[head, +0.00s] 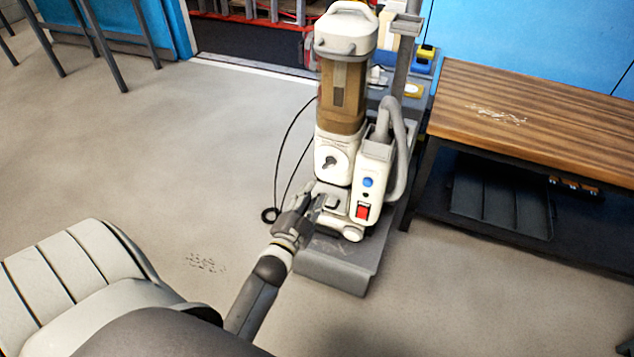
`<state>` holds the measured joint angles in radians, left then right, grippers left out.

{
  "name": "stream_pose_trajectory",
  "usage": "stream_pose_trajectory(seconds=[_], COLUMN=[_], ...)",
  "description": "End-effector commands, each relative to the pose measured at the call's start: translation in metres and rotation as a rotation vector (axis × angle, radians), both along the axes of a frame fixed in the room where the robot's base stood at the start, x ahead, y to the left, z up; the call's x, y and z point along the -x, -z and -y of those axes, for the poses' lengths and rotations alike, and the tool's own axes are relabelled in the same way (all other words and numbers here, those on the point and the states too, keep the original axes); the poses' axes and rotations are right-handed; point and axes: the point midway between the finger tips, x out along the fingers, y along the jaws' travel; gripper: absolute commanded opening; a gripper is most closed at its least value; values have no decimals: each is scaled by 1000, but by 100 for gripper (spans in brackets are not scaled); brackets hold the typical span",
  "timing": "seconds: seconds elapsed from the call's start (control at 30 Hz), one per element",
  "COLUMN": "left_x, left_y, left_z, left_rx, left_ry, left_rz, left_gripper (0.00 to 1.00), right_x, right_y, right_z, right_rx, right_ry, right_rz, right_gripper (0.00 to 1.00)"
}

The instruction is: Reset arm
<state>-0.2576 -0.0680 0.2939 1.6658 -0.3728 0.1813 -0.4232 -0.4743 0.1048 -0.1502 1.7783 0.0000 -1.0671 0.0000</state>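My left arm comes in from the bottom of the head view. Its dark gripper (312,203) is at the lower left front of a white vacuum-like machine (333,158), close to its base. The fingers are small and overlap the machine, so I cannot tell whether they are open or shut, or whether they touch it. The machine stands upright, with a brownish clear canister (343,92), a grey hose (398,150), a blue button (368,182) and a red switch (362,210). My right gripper is not in view.
The machine stands on a grey wheeled stand or plate (335,272). A black cord (277,180) hangs at its left. A wooden-topped bench (540,115) with crumbs (497,114) stands at right. Debris (205,262) lies on the floor. The floor at left is mostly clear.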

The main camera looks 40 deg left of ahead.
Motion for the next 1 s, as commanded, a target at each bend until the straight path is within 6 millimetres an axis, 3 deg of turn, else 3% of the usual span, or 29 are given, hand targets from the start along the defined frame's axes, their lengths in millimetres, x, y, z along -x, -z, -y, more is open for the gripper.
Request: stream_pose_trajectory(seconds=[0.73, 0.87, 1.0], left_x=[8, 12, 29], left_y=[2, 24, 74], left_z=[2, 9, 29], left_rx=[8, 78, 237], left_ry=[0, -2, -18], left_rz=[-8, -88, -284], left_gripper=[32, 32, 32], right_x=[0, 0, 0], right_y=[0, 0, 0], right_z=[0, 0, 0], right_rx=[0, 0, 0], right_ry=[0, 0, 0], right_rz=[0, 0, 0], right_gripper=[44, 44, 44])
